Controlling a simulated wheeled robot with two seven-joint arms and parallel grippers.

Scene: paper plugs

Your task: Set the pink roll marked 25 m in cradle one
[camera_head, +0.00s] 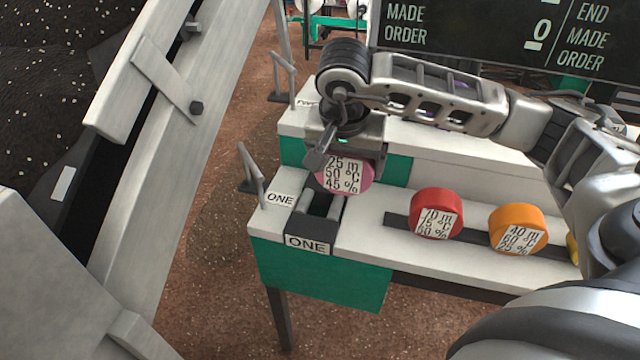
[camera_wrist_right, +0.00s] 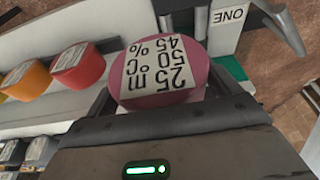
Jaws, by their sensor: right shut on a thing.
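The pink roll (camera_head: 344,175) carries a white label reading 25 m, 50 °C, 45 %. My right gripper (camera_head: 338,158) is shut on it, and the roll also shows between the fingers in the right wrist view (camera_wrist_right: 160,72). Cradle one (camera_head: 312,228) is a dark slotted holder with a ONE label on its front, at the left end of the white bench. The roll is over the back end of the cradle; I cannot tell whether they touch. My left gripper is not in view.
A red roll (camera_head: 436,213) and an orange roll (camera_head: 516,228) stand on a dark rail to the right of the cradle. A metal bracket (camera_head: 252,177) stands at the bench's left end. A dark board (camera_head: 470,35) stands behind.

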